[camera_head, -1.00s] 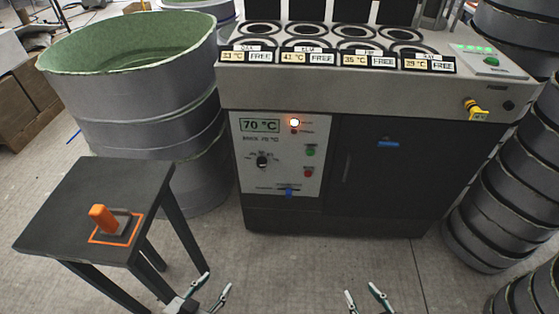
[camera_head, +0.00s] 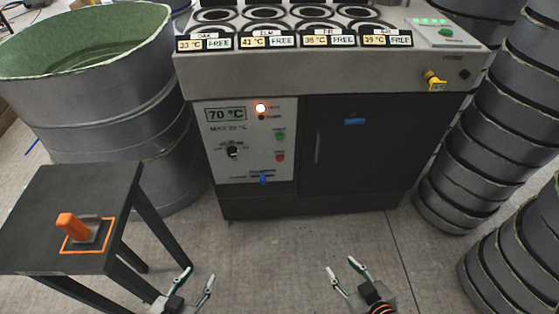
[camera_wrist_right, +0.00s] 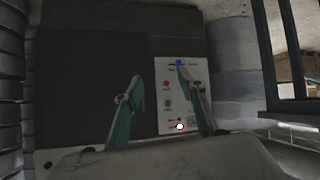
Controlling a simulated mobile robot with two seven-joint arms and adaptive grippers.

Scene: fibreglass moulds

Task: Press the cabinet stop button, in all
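The cabinet (camera_head: 350,160) stands ahead with a white control panel (camera_head: 226,170) on its left front. The panel has a 70 °C display (camera_head: 226,114), a lit orange lamp (camera_head: 260,108), a black knob (camera_head: 232,151), a green button (camera_head: 280,137), a red button (camera_head: 280,158) and a blue slider (camera_head: 263,179). The red button also shows in the right wrist view (camera_wrist_right: 166,86), where the panel appears upside down. My left gripper (camera_head: 199,280) is open and empty at the bottom. My right gripper (camera_head: 343,272) is open and empty, apart from the panel; its fingers (camera_wrist_right: 161,90) frame part of it.
A black table (camera_head: 90,190) with an orange-handled object (camera_head: 72,226) stands at left. A large grey tub (camera_head: 90,80) is behind it. Stacked grey rings (camera_head: 460,170) stand at right. A yellow knob (camera_head: 433,80) is on the cabinet's upper right. The floor before the cabinet is clear.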

